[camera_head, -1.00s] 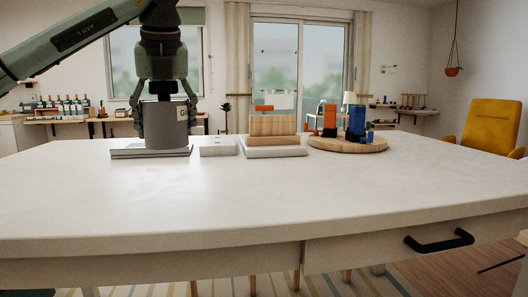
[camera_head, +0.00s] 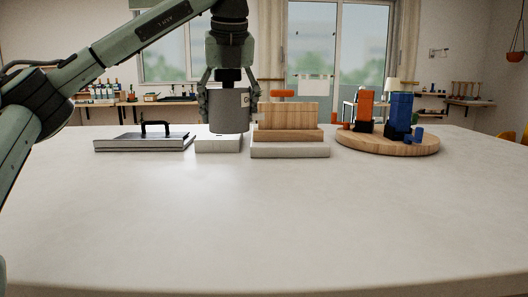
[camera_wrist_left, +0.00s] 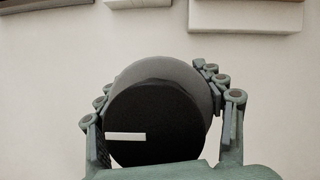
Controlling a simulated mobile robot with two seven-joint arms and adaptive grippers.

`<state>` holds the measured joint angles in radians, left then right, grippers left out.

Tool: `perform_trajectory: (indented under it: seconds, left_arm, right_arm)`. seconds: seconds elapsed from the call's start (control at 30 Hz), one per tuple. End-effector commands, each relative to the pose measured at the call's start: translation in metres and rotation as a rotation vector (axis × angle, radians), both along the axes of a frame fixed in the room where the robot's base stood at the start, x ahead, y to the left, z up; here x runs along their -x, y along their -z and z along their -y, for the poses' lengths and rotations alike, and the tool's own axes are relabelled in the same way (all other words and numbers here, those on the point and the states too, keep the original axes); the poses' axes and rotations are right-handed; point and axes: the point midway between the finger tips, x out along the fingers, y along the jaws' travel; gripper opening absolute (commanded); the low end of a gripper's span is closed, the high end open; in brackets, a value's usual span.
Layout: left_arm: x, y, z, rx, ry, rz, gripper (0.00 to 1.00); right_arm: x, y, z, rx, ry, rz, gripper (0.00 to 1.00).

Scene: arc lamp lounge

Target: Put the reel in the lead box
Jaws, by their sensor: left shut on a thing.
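I cannot tell for sure if this is the reel. In the left wrist view the cylinder (camera_wrist_left: 155,118) has a black end with a white strip, between the fingers. It is upright above the table, in line with a low white block (camera_head: 219,146) in the head view. A flat dark-topped slab (camera_head: 165,143) with a black handle (camera_head: 155,126) lies to the left. I cannot tell which thing is the lead box. My right gripper is out of view.
A wooden block (camera_head: 286,117) sits on a pale slab (camera_head: 290,150) right of the white block. A round wooden board (camera_head: 388,146) farther right bears orange (camera_head: 365,106) and blue (camera_head: 401,111) upright pieces. The front of the white table (camera_head: 270,220) is clear.

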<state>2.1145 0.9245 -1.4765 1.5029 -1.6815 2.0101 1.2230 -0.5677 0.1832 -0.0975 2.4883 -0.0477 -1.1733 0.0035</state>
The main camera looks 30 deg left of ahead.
Motion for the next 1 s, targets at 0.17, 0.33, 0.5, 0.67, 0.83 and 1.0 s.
perform_trajectory:
  seconds: [0.17,0.33,0.5,0.67,0.83,1.0]
  left_arm:
    - [-0.032,0.024,0.021,-0.001,0.001,-0.002,0.17]
    - [-0.058,0.039,0.037,0.0,0.002,0.0,0.17]
    - [-0.068,0.048,0.043,0.001,0.001,0.002,0.17]
    - [-0.068,0.062,0.043,0.0,-0.001,0.0,0.17]
    - [-0.068,0.086,0.043,-0.001,0.0,0.001,0.17]
    - [-0.068,0.088,0.043,0.001,0.0,0.002,0.17]
  right_arm:
    - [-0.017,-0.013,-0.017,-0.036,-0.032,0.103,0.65]
    - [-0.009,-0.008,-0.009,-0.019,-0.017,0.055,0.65]
    - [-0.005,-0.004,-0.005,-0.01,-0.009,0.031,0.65]
    - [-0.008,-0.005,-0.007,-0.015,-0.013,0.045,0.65]
    - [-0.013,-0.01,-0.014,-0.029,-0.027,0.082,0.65]
    - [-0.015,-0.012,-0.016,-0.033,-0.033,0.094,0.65]
